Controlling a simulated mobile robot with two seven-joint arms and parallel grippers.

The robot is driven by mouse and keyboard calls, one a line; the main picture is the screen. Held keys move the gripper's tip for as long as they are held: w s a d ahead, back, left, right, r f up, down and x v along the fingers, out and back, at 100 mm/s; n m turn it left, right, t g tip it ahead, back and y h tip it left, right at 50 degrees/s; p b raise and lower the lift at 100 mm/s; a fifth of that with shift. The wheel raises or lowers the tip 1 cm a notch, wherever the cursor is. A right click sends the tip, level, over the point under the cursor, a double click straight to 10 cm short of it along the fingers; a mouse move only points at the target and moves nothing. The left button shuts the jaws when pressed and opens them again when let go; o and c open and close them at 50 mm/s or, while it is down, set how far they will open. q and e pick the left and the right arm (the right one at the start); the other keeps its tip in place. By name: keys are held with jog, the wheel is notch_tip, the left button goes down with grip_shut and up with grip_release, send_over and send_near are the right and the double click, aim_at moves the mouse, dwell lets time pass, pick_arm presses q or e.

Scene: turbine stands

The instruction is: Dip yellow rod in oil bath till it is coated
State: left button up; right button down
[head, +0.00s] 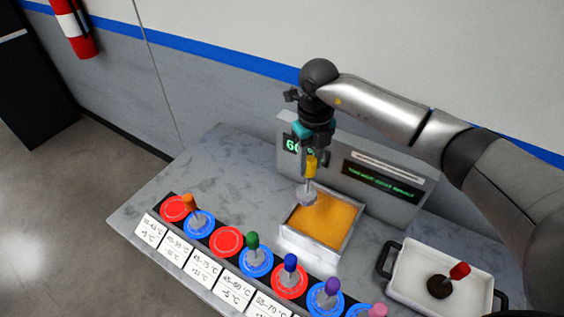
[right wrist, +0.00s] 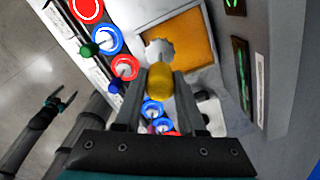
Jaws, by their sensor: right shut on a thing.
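The yellow rod (head: 311,167) has a yellow handle, a thin shaft and a pale grey disc at its lower end. My right gripper (head: 313,157) is shut on the handle and holds it roughly upright, disc down. The oil bath (head: 327,219) is a square metal basin of orange liquid. The disc appears above the basin's back-left edge; the disc looks uncoated. In the right wrist view, the yellow handle (right wrist: 160,80) is between the fingers and the disc overlaps the oil bath (right wrist: 188,42) corner. My left gripper (right wrist: 62,100) shows there, open and empty, away over the floor.
A rack (head: 213,242) with red and blue round holders and temperature labels lines the front edge, holding several coloured rods. A white tray (head: 408,282) at right holds a red-handled rod (head: 459,271) with a dark end. A display panel (head: 385,180) stands behind the bath.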

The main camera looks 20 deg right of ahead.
jog(key=d, duration=0.6)
notch_tip(320, 180, down, 8)
jog(key=b, duration=0.7)
jog(key=shift+s+f, duration=0.25)
jog(key=shift+s, duration=0.15)
notch_tip(320, 180, down, 8)
jog(key=b, duration=0.5)
jog(key=shift+r+b, duration=0.15)
jog(key=shift+b, duration=0.25)
